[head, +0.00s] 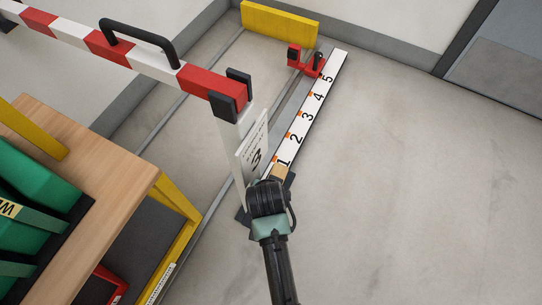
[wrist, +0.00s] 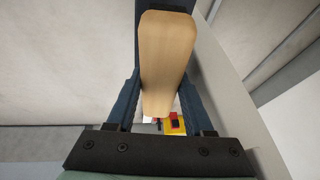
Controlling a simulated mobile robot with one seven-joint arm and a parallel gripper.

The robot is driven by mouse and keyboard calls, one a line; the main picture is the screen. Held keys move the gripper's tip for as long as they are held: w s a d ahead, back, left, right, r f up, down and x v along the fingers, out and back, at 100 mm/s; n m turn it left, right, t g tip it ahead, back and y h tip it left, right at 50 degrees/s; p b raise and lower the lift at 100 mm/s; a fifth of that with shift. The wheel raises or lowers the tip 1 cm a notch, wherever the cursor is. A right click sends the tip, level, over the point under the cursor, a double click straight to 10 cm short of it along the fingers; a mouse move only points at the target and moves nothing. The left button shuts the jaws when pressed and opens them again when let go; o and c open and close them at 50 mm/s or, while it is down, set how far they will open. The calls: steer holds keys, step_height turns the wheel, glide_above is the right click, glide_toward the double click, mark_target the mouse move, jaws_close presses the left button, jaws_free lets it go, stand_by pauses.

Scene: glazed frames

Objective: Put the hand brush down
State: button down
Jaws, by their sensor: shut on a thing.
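The hand brush shows as a pale wooden piece (wrist: 165,62) between the two dark fingers of my gripper (wrist: 163,85) in the wrist view. My gripper is shut on it. In the head view only a small tan bit of the brush (head: 279,172) shows beyond my gripper (head: 283,180). I cannot make out bristles in either view. My gripper is above the near end of the numbered strip, by the "1", close to the white post. Whether the brush touches anything below is hidden.
A white strip (head: 309,112) numbered 1 to 5 runs away along the floor to a red fitting (head: 308,64). A white post with a sign (head: 252,148) and a striped barrier (head: 160,67) stand left. A wood-topped cart (head: 95,165) is nearer left. Floor at right (head: 430,180) is clear.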

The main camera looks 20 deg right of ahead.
steer(key=shift+b+x, duration=1.05)
steer(key=shift+x, duration=0.2)
steer(key=shift+f, duration=0.35)
steer(key=shift+f, duration=0.1)
steer(key=shift+f, duration=0.1)
steer(key=shift+c, duration=1.4)
jaws_free()
steer(key=shift+a+f+b, duration=0.1)
steer(key=shift+f+b, duration=0.1)
steer(key=shift+b, duration=0.5)
